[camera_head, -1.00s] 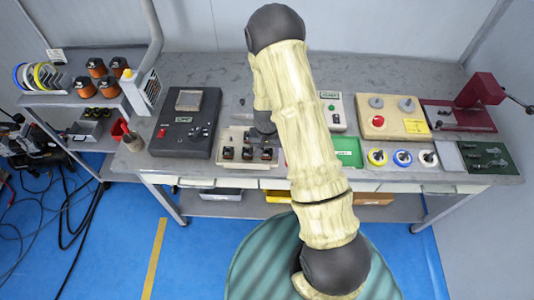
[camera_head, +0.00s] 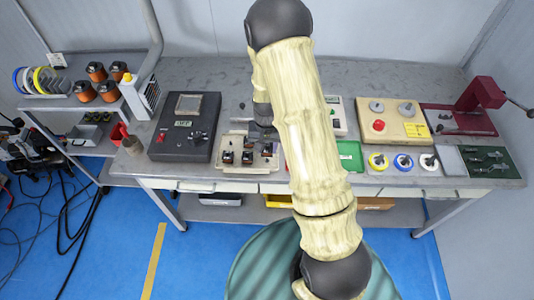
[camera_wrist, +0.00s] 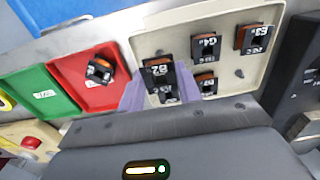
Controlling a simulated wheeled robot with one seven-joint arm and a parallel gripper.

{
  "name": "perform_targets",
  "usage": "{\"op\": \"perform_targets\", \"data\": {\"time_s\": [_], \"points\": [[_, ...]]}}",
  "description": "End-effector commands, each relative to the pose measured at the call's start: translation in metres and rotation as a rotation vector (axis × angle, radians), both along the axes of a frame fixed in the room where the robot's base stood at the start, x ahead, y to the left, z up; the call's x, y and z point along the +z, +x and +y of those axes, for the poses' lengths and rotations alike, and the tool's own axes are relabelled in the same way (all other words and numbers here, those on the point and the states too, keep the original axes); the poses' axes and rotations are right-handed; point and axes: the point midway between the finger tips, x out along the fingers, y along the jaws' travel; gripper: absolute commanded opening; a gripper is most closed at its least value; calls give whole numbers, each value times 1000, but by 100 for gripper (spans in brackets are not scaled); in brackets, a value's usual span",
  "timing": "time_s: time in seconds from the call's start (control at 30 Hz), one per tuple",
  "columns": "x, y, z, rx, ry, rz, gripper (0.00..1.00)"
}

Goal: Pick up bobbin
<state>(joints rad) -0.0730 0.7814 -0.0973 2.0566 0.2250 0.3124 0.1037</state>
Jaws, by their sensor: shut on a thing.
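My gripper (camera_wrist: 158,92) shows in the wrist view with its two pale purple fingers on either side of a small dark bobbin (camera_wrist: 157,74), shut on it. The bobbin has white lettering on its face and some orange at its top. It is over the front-left part of a cream tray (camera_wrist: 225,17); I cannot tell whether it is clear of the tray. Several like bobbins stand in that tray to the right. In the head view the tray (camera_head: 234,141) shows left of my arm, and the arm hides the gripper's fingertips.
A red tray (camera_wrist: 76,66) with one dark bobbin and a green tray (camera_wrist: 47,103) lie left of the cream tray in the wrist view. A dark meter box (camera_head: 170,145) stands close left of the cream tray in the head view. Orange wire spools (camera_head: 96,71) stand on a side shelf.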

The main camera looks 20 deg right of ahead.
Motion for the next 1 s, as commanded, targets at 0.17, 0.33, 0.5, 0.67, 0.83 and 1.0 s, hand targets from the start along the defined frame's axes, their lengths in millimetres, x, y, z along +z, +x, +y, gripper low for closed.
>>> {"op": "perform_targets", "data": {"time_s": [0.17,0.33,0.5,0.67,0.83,1.0], "points": [[32,1,0,1,0,-3,12],[49,0,0,1,0,-1,12],[52,0,0,0,-1,1,12],[52,0,0,0,-1,1,12],[52,0,0,0,0,1,12],[52,0,0,0,0,1,12]]}}
